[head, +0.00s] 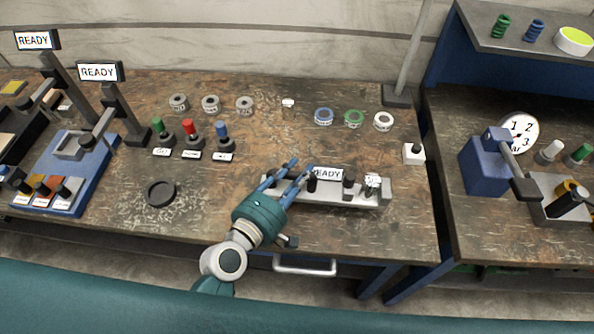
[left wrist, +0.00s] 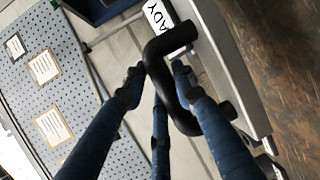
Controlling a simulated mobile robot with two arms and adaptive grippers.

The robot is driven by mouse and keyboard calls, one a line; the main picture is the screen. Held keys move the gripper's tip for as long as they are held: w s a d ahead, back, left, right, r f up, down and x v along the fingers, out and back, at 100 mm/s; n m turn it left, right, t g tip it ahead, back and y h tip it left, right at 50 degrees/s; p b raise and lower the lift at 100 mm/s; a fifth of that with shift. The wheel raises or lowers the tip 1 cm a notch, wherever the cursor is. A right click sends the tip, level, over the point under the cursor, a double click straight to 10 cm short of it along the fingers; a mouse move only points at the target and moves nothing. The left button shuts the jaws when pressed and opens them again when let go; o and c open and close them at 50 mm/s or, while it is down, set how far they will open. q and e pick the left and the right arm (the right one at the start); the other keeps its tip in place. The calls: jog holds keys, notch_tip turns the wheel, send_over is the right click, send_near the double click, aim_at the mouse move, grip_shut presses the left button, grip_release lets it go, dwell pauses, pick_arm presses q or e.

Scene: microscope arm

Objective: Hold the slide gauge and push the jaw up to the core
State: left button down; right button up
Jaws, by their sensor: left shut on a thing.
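The slide gauge (head: 338,199) is a long pale grey rail with a READY sign (head: 328,174) on the bench. Black upright parts (head: 348,186) stand on it; which is the jaw I cannot tell clearly. A small pale-topped piece (head: 372,182), perhaps the core, sits near its right end. My left gripper (head: 290,174) is at the gauge's left end, its fingers closed around a black bent handle (left wrist: 158,48) in the left wrist view. The gauge's grey side (left wrist: 232,60) runs beside the fingers there. The fingers hide part of the gauge's left end. My right gripper is not in view.
Grey rolls (head: 211,104) and coloured rings (head: 354,118) lie behind the gauge. A white block with a black knob (head: 414,154) stands to its right. A black round dish (head: 161,193) lies left, with clear bench between it and my gripper.

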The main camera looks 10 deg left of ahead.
pick_arm(q)
jog(key=shift+w+f+b, duration=0.1)
jog(key=shift+f+b, duration=2.15)
jog(key=shift+f, duration=0.4)
jog(key=shift+f+b, duration=0.3)
jog(key=shift+f, duration=0.05)
jog(key=shift+f, duration=0.35)
jog(key=shift+r, duration=0.15)
